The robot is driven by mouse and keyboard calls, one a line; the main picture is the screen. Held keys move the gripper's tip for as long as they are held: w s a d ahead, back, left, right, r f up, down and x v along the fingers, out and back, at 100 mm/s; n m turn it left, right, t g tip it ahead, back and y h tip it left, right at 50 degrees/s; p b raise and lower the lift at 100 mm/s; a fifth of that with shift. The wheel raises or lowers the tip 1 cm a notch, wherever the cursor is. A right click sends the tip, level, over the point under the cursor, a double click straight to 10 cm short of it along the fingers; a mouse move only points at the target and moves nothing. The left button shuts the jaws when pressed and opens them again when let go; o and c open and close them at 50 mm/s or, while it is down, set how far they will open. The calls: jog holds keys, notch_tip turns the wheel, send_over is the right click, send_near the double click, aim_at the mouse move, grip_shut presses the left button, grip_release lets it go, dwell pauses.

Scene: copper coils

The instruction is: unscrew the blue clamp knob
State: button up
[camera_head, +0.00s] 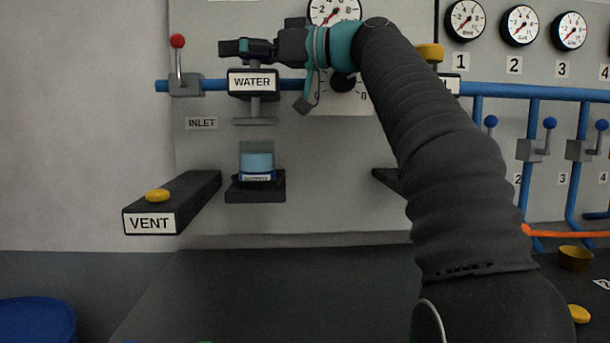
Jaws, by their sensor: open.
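I cannot make out a blue clamp knob for certain. Several small blue ball knobs top the grey valve levers (549,135) on the right, and a sliver of blue shows at the bottom edge. My gripper (233,47) points left in front of the panel, just above the WATER sign (252,82). Its jaws are open, seen nearly edge-on, and nothing shows between them. My arm rises from the lower right and hides part of the panel's middle.
A clear cup with blue liquid (257,165) stands on a black shelf (255,193) below the WATER outlet. The black VENT block (182,205) juts out at left. A red-knobbed lever (178,58) stands near my gripper. The dark counter (280,295) looks largely clear.

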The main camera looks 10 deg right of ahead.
jog(key=shift+f+m+t+h+b, duration=0.1)
jog(key=shift+m+t+h+b, duration=0.4)
jog(key=shift+t, duration=0.4)
jog(key=m+t+h, duration=0.1)
jog(key=m+t, duration=0.1)
jog(key=t, duration=0.1)
jog(key=shift+w+d+m+h, duration=0.1)
jog(key=shift+w+m+h, duration=0.1)
jog(key=shift+m+h, duration=0.15)
jog(key=m+t+h, duration=0.1)
jog(key=m+t+h+p, duration=0.1)
jog(key=t+h, duration=0.1)
jog(key=shift+w+d+r+m, duration=0.15)
jog(key=shift+w+r+m, duration=0.05)
jog(key=shift+m, duration=0.05)
jog(key=shift+w+d+m+t+h+p, duration=0.15)
jog(key=shift+m+t+h+p, duration=0.3)
jog(key=shift+m+t+h, duration=0.65)
jog(key=shift+d+f+m+h, duration=0.1)
jog(key=shift+m+h, duration=0.2)
jog(key=shift+h, duration=0.45)
jog(key=shift+w+d+m+t+h, duration=0.15)
jog(key=shift+m+t+h, duration=0.2)
jog(key=shift+m+h, duration=0.6)
jog(key=shift+d+m+t+h, duration=0.15)
jog(key=shift+m+t+h, duration=0.3)
jog(key=shift+h, duration=0.9)
